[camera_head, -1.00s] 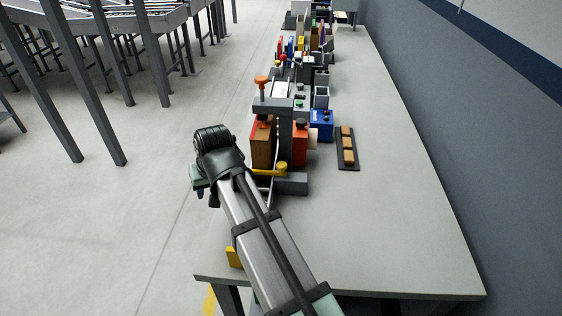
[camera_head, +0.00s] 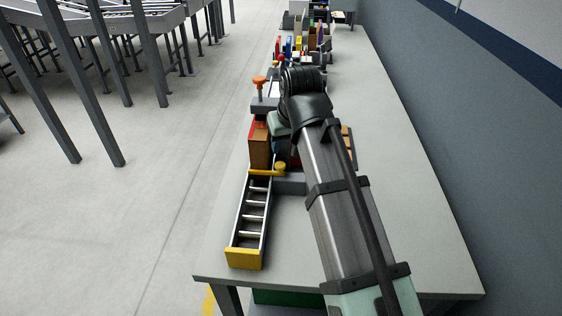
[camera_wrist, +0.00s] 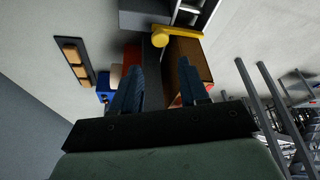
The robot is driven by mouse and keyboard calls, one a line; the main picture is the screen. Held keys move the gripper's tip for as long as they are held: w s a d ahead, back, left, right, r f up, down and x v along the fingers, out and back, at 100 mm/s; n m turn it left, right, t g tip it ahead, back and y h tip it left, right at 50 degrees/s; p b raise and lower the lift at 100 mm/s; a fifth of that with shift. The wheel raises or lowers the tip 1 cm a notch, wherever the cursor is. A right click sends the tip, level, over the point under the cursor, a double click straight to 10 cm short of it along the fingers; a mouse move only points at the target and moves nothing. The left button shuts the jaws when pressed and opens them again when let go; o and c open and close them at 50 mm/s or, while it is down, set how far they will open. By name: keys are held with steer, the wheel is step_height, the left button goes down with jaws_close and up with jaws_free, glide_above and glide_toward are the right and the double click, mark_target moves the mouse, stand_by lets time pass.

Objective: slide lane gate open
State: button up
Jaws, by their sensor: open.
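A small roller lane (camera_head: 252,215) lies on the bench, with a yellow stop (camera_head: 244,258) at its near end. At its far end a yellow bar (camera_head: 262,173) with a round yellow knob (camera_head: 280,168) crosses the lane; this looks like the gate. In the wrist view the yellow bar (camera_wrist: 186,30) and knob (camera_wrist: 160,40) are at the top centre. A brown box (camera_head: 259,152) stands just behind the bar; it also shows in the wrist view (camera_wrist: 189,64). My gripper (camera_wrist: 160,75) is open with nothing between its blue fingers. In the head view my wrist mostly hides it.
A dark grey block (camera_head: 290,184) sits beside the knob. A dark tray with brown blocks (camera_wrist: 75,60) lies to the side. An orange knob (camera_head: 259,83) stands on a grey fixture further back. The bench (camera_head: 425,225) is clear on the right.

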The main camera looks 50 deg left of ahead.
mark_target(280, 165)
steer(key=x, duration=1)
steer(key=shift+a+f, duration=0.15)
steer(key=shift+f, duration=0.05)
steer(key=shift+c, duration=0.4)
